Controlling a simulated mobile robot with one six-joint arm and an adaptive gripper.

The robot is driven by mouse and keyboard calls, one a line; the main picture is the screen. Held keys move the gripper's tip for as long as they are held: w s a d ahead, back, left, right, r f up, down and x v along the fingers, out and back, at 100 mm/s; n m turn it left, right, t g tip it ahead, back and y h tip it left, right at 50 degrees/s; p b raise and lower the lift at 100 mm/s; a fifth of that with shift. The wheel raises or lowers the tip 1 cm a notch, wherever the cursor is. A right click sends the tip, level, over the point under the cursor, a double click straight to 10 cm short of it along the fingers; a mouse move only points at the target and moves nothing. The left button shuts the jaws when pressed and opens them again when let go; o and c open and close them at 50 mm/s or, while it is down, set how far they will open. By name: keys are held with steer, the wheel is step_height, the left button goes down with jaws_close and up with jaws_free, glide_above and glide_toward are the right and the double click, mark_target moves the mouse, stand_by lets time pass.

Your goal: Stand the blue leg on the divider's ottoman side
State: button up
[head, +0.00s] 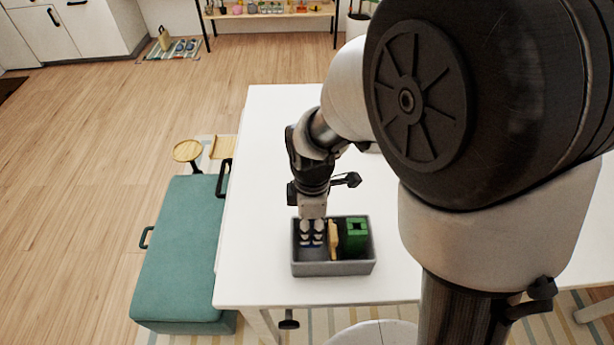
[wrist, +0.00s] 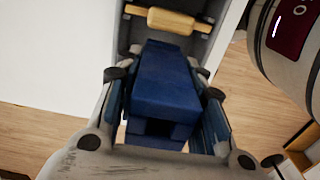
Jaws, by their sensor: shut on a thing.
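The grey bin (head: 333,268) stands on the white table, with a yellow wooden divider (head: 333,240) across its middle. The teal ottoman (head: 180,250) is to the left, so the left compartment is the ottoman side. A green block (head: 357,236) is in the right compartment. My gripper (head: 312,238) points down into the left compartment, shut on the blue leg (wrist: 167,82). In the head view the fingers hide most of the leg. The divider also shows beyond the leg in the wrist view (wrist: 170,20). I cannot tell whether the leg touches the bin floor.
The white table (head: 260,150) is clear left of and behind the bin. A small round wooden side table (head: 187,151) is beyond the ottoman. A shelf with small items (head: 270,14) is at the back.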

mark_target(311, 239)
steer(key=shift+f+b, duration=0.85)
steer(key=shift+f, duration=2.55)
steer(key=shift+f, duration=0.15)
steer(key=o, duration=1.2)
step_height(311, 239, up, 13)
steer(key=p, duration=0.3)
steer(key=shift+f, duration=0.15)
steer(key=s+d+r+m+t, duration=0.1)
steer(key=s+d+r+m, duration=0.2)
steer(key=m, duration=0.3)
steer(key=s+d+r+m+t, duration=0.2)
steer(key=s+d+r+m, duration=0.2)
steer(key=s+r+m, duration=0.1)
steer(key=s+d+r+m+t, duration=0.1)
steer(key=s+d+r+m, duration=0.2)
steer(key=s+r+m, duration=0.2)
steer(key=shift+s+d+r+m+t, duration=0.3)
steer(key=shift+d+r+m, duration=0.1)
steer(key=shift+r+m, duration=0.35)
